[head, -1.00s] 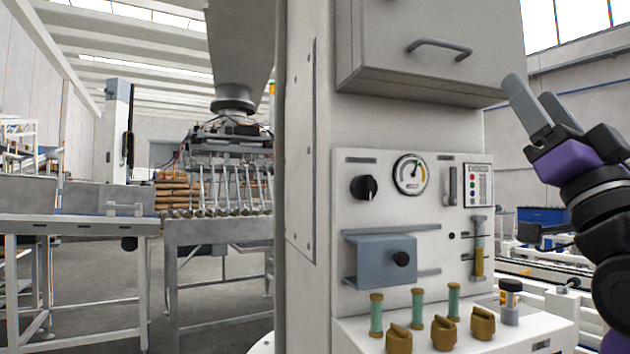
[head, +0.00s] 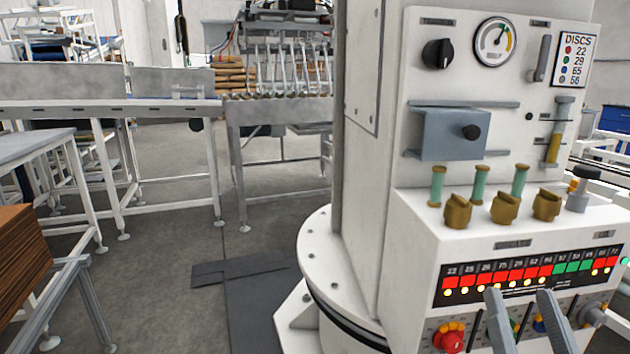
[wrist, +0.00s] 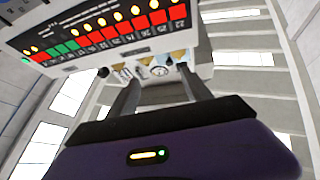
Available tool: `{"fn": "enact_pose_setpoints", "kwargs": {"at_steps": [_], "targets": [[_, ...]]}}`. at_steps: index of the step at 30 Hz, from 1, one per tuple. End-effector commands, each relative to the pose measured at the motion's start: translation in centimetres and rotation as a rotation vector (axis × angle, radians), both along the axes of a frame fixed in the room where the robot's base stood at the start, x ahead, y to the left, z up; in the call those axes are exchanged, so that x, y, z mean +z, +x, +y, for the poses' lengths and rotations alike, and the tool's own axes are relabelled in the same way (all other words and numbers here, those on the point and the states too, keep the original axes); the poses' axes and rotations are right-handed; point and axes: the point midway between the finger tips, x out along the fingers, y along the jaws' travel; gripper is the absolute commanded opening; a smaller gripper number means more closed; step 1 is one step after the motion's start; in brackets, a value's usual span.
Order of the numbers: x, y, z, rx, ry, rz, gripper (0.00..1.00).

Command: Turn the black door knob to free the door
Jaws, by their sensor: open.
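The black door knob (head: 471,132) sits at the right side of a blue-grey door (head: 440,136) on the white panel, between two horizontal rails. My gripper (head: 519,295) is open and empty, low in the head view, below and right of the knob and apart from it. Its two grey fingers overlap the picture of the lower console. In the wrist view my gripper (wrist: 158,75) points at the underside of the console, and I cannot make out the black knob there.
Brass knobs (head: 505,208) and green posts (head: 480,184) stand on the ledge below the door. A black selector (head: 437,53) and gauge (head: 495,42) are above. A lit number display (head: 530,275) and a red knob (head: 448,338) are lower.

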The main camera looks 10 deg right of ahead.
Motion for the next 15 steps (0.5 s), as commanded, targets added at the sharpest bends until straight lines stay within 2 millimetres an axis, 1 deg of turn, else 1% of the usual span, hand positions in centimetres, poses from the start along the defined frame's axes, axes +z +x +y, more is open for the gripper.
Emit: {"fn": "enact_pose_setpoints", "kwargs": {"at_steps": [1,3,8,12,14,15], "targets": [[-2.0,-0.9,1.0,0.010,0.001,0.044,0.58],[-4.3,-2.3,2.3,0.021,-0.005,0.095,0.58],[-9.0,-5.8,5.1,0.057,-0.011,0.217,0.58],[-12.8,-9.4,7.3,0.099,-0.010,0.336,0.58],[-14.4,-11.0,8.2,0.118,-0.007,0.393,0.58],[-15.4,-12.2,8.8,0.132,-0.005,0.432,0.58]]}}
